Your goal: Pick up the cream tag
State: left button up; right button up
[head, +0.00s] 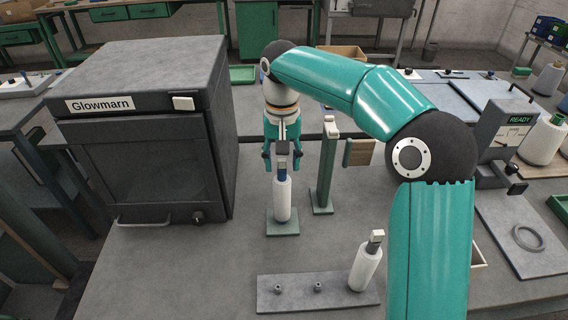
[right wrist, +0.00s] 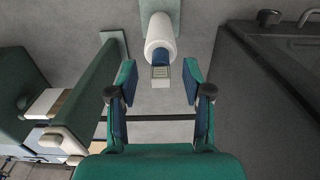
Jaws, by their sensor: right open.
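A white bobbin (head: 282,200) with a blue collar (right wrist: 158,57) stands upright on a small green base (head: 283,228). At its top is a small pale tag-like piece (right wrist: 160,73), cream to grey, which I take for the cream tag. My right gripper (head: 282,165) points down over this bobbin. My left gripper is not in view.
A green post (head: 324,172) with a cream top stands just right of the bobbin, and a wooden board (head: 359,152) is beyond it. The grey Glowmarn cabinet (head: 150,150) is at left.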

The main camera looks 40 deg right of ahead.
jog(key=c, duration=0.8)
jog(key=shift+r, duration=0.15)
jog(key=shift+r, duration=0.55)
notch_tip(320, 180, up, 10)
jog(key=p, duration=0.3)
notch_tip(320, 180, up, 12)
jog(key=p, duration=0.8)
send_over(282, 161)
jog(key=shift+f, duration=0.15)
jog(key=shift+w, duration=0.1)
